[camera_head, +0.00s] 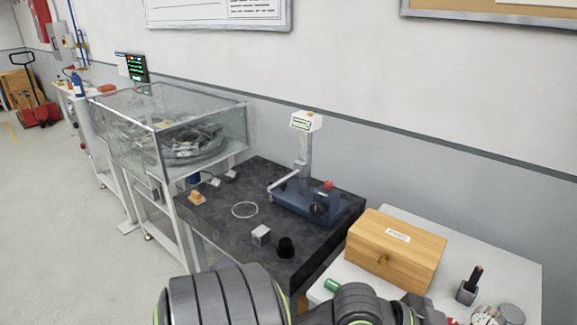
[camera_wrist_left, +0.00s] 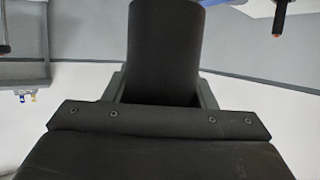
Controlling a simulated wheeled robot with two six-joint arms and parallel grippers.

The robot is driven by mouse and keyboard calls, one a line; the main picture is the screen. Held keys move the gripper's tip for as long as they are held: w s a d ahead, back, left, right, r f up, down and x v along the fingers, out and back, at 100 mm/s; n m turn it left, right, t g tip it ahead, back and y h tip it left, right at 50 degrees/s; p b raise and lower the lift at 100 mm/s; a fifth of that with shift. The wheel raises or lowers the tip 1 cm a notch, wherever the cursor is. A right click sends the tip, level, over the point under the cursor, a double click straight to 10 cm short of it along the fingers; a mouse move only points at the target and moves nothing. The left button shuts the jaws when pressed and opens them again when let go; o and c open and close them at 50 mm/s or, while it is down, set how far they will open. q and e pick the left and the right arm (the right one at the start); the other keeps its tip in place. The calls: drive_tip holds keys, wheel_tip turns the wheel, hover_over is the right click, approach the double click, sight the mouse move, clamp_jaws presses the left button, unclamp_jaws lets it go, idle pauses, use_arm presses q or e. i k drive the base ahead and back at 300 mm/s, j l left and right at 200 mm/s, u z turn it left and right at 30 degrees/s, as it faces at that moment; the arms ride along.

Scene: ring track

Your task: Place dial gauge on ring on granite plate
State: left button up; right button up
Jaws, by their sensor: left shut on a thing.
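The dark granite plate (camera_head: 210,215) lies on a stand in the middle of the head view. A thin white ring (camera_head: 245,210) shows on its top, with nothing inside it. In the left wrist view my left gripper (camera_wrist_left: 162,88) is shut on a dark, smooth cylindrical thing (camera_wrist_left: 165,45). Its face is hidden, so I cannot tell whether it is the dial gauge. The head view does not clearly show the left gripper; a dark arm of mine crosses its bottom edge. My right gripper is not in view.
On the plate stand a blue-grey measuring stand (camera_head: 310,200), a grey block (camera_head: 261,235), a black cylinder (camera_head: 286,247) and a small orange-tan piece (camera_head: 197,197). A wooden box (camera_head: 395,250) and round metal pieces (camera_head: 511,314) sit on the white bench. A glass case (camera_head: 180,125) stands left.

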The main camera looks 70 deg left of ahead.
sight(245, 214)
drive_tip(key=j+u, duration=0.2)
drive_tip(key=u, duration=0.9)
drive_tip(key=i+j, duration=0.15)
drive_tip(key=j, duration=0.2)
drive_tip(key=i+j, duration=0.1)
drive_tip(key=j, duration=0.3)
drive_tip(key=i+j, duration=0.15)
drive_tip(key=j, duration=0.2)
drive_tip(key=i+j, duration=0.1)
drive_tip(key=j, duration=0.25)
drive_tip(key=u, duration=0.05)
